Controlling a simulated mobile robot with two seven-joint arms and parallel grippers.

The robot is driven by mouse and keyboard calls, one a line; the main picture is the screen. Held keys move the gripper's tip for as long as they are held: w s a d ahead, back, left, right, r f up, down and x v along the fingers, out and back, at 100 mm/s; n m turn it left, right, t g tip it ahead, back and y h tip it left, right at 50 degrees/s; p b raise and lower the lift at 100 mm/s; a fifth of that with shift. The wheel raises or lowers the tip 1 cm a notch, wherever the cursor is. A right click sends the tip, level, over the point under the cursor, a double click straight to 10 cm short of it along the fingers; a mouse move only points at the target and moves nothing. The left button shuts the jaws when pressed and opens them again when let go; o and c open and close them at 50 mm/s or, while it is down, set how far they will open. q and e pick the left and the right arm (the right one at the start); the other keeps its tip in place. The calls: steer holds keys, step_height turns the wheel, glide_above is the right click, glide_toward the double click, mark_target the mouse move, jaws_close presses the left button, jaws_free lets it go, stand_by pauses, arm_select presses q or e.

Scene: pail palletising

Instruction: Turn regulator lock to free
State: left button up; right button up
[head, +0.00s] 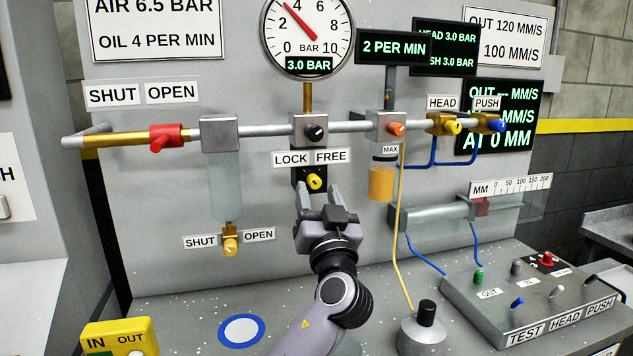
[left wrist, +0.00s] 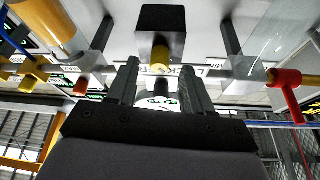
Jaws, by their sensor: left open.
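The regulator lock is a small yellow knob (head: 315,181) on a black block (head: 303,178) under the LOCK (head: 292,159) and FREE (head: 331,156) labels. I cannot tell which label the knob is turned to. My left gripper (head: 318,190) is open and empty just below and in front of the knob, its fingers pointing up at the panel. In the left wrist view the yellow knob (left wrist: 160,58) shows beyond and between the open fingertips (left wrist: 160,72), apparently apart from them. My right gripper is not in view.
Above the lock sit a black regulator knob (head: 316,133) and a gauge (head: 305,28) reading 3.0 bar. A red valve handle (head: 166,137) is at left, an amber bowl (head: 381,184) at right. A yellow hose (head: 400,240) hangs right of my arm. A control box (head: 530,295) stands lower right.

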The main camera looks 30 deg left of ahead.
mark_target(314, 182)
arm_select(q)
steer(key=shift+x, duration=1.05)
jaws_close()
steer(key=shift+m+t+h, duration=0.3)
steer(key=shift+m, duration=0.3)
steer(key=m+h, duration=0.1)
steer(key=m, duration=0.2)
steer(key=shift+s+t, duration=0.1)
steer(key=shift+t, duration=0.2)
steer(key=m+h, duration=0.1)
steer(key=m, duration=0.2)
steer(key=m+h, duration=0.2)
steer(key=m, duration=0.2)
steer(key=shift+s+a+r+t+h, duration=0.1)
steer(key=shift+r+t+h, duration=0.05)
steer(key=shift+t+h, duration=0.15)
steer(key=m, duration=0.2)
steer(key=m+h, duration=0.1)
steer(key=m, duration=0.2)
steer(key=shift+r+h, duration=0.1)
steer(key=shift+h, duration=0.2)
steer(key=shift+m+g+h, duration=0.4)
steer(key=shift+m+g, duration=0.4)
steer(key=shift+m, duration=0.7)
